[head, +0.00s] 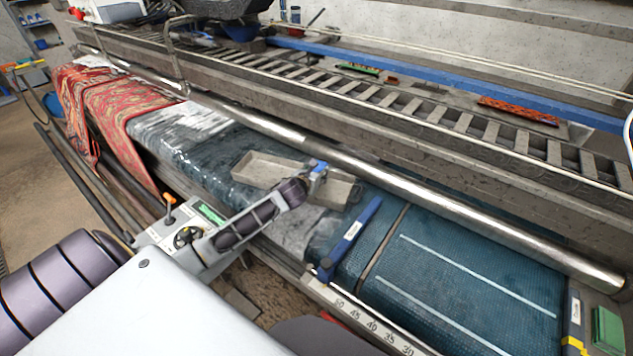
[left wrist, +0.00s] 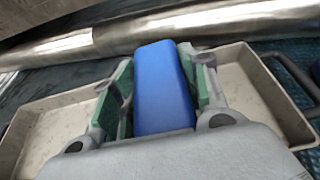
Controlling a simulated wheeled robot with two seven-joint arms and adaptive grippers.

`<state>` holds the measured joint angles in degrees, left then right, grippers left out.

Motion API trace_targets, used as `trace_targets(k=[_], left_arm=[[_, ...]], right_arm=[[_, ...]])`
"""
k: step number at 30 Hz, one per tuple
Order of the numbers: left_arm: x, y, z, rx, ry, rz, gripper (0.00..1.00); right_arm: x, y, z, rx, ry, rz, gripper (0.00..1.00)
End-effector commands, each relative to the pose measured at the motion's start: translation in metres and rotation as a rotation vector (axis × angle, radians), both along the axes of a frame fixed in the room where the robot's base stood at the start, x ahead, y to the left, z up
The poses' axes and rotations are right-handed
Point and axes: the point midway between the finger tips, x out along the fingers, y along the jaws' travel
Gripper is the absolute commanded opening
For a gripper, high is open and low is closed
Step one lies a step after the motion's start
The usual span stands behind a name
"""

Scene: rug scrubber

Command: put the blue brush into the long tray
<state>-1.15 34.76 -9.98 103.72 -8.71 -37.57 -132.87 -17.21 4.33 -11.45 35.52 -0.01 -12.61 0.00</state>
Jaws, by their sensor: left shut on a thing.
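The long tray (head: 258,168) is a shallow beige tray lying on the dark blue belt. My left gripper (head: 314,180) is over the tray's middle and hides part of it. The gripper is shut on the blue brush (head: 319,167), which shows as a small blue piece above the tray. In the left wrist view the blue brush (left wrist: 165,95) is a plain blue block between the green finger pads. The tray (left wrist: 262,92) extends to both sides behind it. Whether the brush touches the tray floor is hidden. My right gripper is not in view.
A long blue bar (head: 352,236) with dark ends lies across the belt's front edge, right of the tray. A steel roller (head: 400,188) runs behind the tray. A red patterned rug (head: 120,115) hangs at left. A control box with levers (head: 187,235) stands in front.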

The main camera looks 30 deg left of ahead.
Motion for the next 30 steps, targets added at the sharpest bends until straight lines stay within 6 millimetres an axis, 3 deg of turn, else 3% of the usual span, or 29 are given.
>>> trace_targets(k=[14,30], left_arm=[[0.000,0.000,-0.004,0.000,-0.001,0.000,0.18],[0.000,0.000,-0.043,-0.001,0.000,0.000,0.18]], right_arm=[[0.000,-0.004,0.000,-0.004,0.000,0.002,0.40],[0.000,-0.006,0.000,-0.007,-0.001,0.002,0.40]])
